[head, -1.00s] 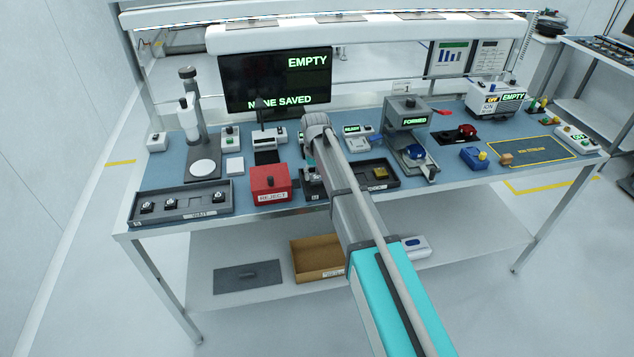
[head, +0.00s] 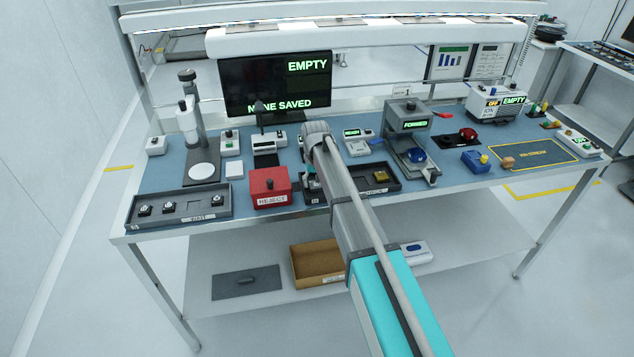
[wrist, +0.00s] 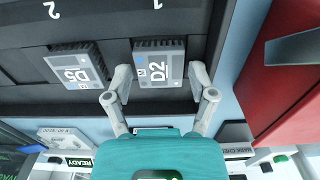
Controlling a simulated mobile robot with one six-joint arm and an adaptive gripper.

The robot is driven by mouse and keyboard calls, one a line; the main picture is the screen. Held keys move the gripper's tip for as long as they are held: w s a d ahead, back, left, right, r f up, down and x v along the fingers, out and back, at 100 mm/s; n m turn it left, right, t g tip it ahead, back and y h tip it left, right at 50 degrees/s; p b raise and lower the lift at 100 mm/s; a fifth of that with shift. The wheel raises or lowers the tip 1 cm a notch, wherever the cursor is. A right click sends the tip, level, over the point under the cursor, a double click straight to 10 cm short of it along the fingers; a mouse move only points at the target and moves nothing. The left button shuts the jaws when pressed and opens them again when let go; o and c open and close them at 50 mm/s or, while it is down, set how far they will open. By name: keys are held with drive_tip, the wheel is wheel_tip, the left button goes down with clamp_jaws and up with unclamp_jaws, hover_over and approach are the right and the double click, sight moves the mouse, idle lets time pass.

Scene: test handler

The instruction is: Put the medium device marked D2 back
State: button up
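In the wrist view the device marked D2 (wrist: 159,68) is a small grey block with a white-lettered face. It sits by the number 1 in a dark tray (wrist: 105,100). My gripper (wrist: 163,82) is open, with one finger on each side of D2. A small gap shows on the left of D2; contact on the right is unclear. A similar device marked D5 (wrist: 78,68) sits beside it by the number 2. In the head view my gripper (head: 311,182) is mostly hidden behind my arm, over the dark tray (head: 392,188).
A red reject box (head: 270,186) stands close to the left of the tray. A gold device (head: 381,176) lies in the tray's right part. A long dark tray (head: 178,216) with several small devices is at the front left.

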sight(315, 184)
drive_tip(key=shift+r, duration=0.1)
wheel_tip(315, 184, up, 12)
drive_tip(key=p, duration=1.2)
idle(0.3)
idle(0.7)
drive_tip(key=s+d+m, duration=0.3)
drive_tip(key=s+d, duration=2)
drive_tip(key=s, duration=0.3)
drive_tip(key=shift+s+d, duration=0.15)
drive_tip(key=shift+d, duration=0.1)
wheel_tip(315, 184, down, 4)
drive_tip(key=b, duration=0.3)
drive_tip(key=shift+b, duration=0.4)
